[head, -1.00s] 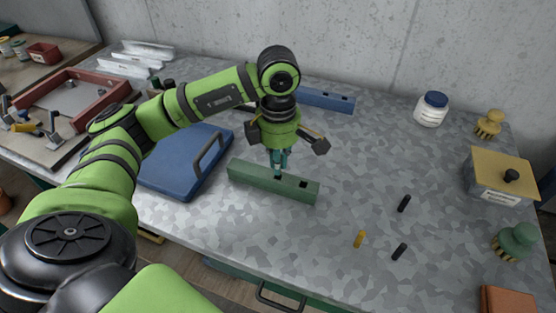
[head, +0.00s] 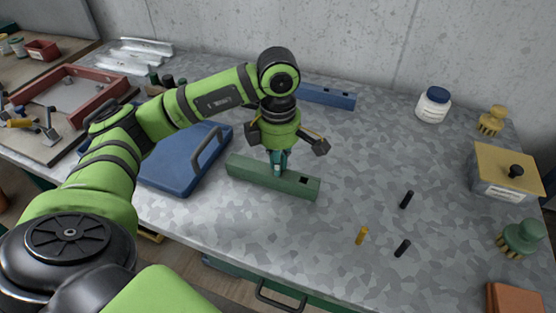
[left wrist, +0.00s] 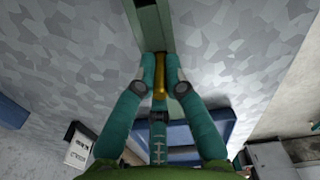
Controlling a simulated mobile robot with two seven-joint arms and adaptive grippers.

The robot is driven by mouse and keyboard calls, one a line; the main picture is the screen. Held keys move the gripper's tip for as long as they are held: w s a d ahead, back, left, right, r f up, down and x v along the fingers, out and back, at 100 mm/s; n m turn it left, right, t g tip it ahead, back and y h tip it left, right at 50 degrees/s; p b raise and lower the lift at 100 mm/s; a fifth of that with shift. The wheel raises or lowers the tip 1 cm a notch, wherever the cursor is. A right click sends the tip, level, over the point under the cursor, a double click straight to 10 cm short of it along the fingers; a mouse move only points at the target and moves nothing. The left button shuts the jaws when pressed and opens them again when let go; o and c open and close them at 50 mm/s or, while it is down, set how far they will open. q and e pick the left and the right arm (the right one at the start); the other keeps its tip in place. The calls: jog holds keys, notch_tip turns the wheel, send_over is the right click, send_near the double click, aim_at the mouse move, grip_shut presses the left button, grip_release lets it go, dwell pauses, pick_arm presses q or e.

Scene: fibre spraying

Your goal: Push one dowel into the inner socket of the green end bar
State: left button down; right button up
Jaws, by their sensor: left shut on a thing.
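The green end bar (head: 245,177) lies on the grey table in the head view, with one dark square socket (head: 303,180) open near its right end. My left gripper (head: 278,168) points down over the bar's middle, its tips at the bar's top. In the left wrist view it is shut on a yellow dowel (left wrist: 160,84), upright between the fingers, with the green bar (left wrist: 149,22) just beyond. The fingers hide the inner socket, so I cannot tell how deep the dowel sits. My right gripper is not in view.
Loose dowels lie to the right: a yellow one (head: 362,236) and two black ones (head: 406,200) (head: 402,248). A blue bar (head: 328,97) lies behind my gripper. A blue case (head: 165,170) with a handle is close on the left. The table right of the bar is mostly clear.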

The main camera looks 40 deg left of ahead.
pick_arm(q)
jog(key=shift+f+b, duration=0.4)
jog(key=shift+f, duration=0.1)
jog(key=c, duration=1.2)
grip_release()
notch_tip(320, 180, up, 12)
jog(key=shift+r, duration=0.1)
